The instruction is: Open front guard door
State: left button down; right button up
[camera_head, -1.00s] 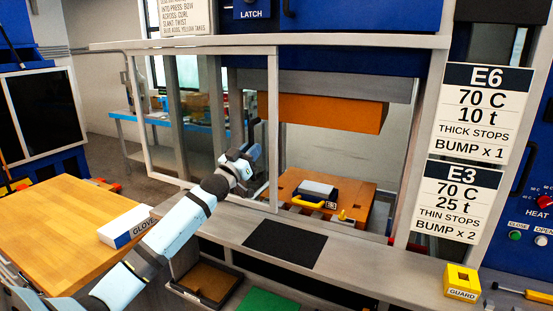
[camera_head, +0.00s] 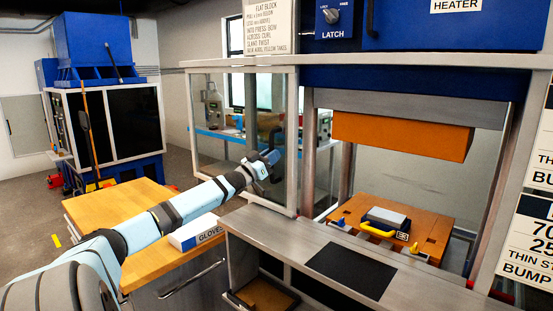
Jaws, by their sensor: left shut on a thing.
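The front guard door (camera_head: 293,130) is a clear panel in a pale metal frame, standing to the left of the press opening. My left gripper (camera_head: 268,163) is shut on the dark door handle (camera_head: 275,150) near the door's right upright; the fingers hide part of the handle. The press opening is uncovered, with the orange upper block (camera_head: 400,135) and the orange lower block (camera_head: 430,228) in plain sight. My right gripper is not in view.
A dark mat (camera_head: 350,268) lies on the grey front ledge (camera_head: 290,238). A small block with a yellow handle (camera_head: 378,229) sits on the lower block. A wooden bench (camera_head: 150,265) with a glove box (camera_head: 195,232) stands below my left arm.

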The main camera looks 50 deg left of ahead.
pick_arm(q)
jog(key=c, duration=1.1)
grip_release()
jog(key=shift+o, duration=0.2)
jog(key=shift+s+f, duration=0.1)
jog(key=v, duration=1.3)
jog(key=shift+s+b, duration=0.3)
jog(key=shift+f, duration=0.15)
